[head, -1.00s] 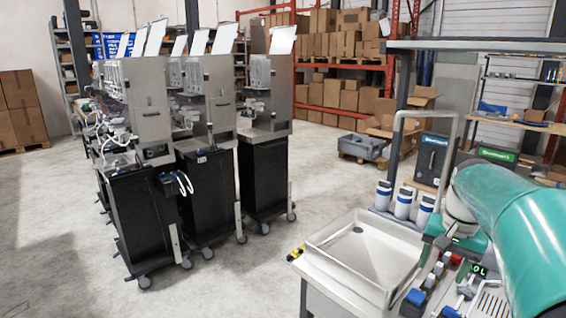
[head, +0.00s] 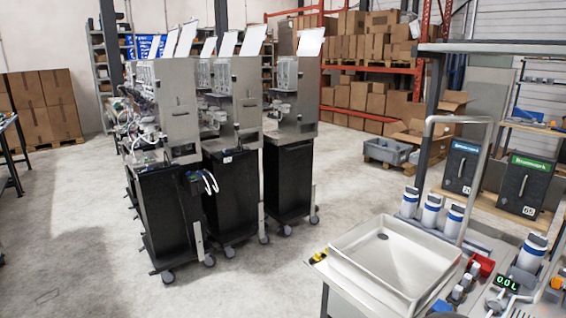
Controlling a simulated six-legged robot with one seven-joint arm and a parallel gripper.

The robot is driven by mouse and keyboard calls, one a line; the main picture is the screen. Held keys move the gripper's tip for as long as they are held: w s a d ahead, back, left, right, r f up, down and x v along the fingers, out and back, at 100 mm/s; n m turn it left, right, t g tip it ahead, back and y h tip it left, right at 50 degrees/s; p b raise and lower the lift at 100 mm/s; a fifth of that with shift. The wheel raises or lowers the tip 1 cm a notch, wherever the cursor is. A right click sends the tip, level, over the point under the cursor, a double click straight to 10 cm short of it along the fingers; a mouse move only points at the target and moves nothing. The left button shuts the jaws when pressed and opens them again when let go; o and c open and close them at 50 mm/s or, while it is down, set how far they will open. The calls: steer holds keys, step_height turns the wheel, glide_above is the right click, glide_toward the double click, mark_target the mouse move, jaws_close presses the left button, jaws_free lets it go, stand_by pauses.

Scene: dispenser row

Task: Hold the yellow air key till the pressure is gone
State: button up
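No part clearly readable as the yellow air key shows in the head view. A small yellow and black item (head: 318,256) sits at the left corner of the bench by the sink, and a small orange-yellow knob (head: 557,282) shows at the right edge; I cannot tell whether either is the key. A small display (head: 507,283) with green digits stands on the bench, right of the sink. No pressure gauge is readable. My gripper and arm are out of view.
A steel sink tray (head: 352,244) with a tall pipe frame (head: 490,125) fills the bench's near part. Tall dispenser machines on black wheeled cabinets (head: 168,215) stand left. Grey floor (head: 70,230) is open at far left.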

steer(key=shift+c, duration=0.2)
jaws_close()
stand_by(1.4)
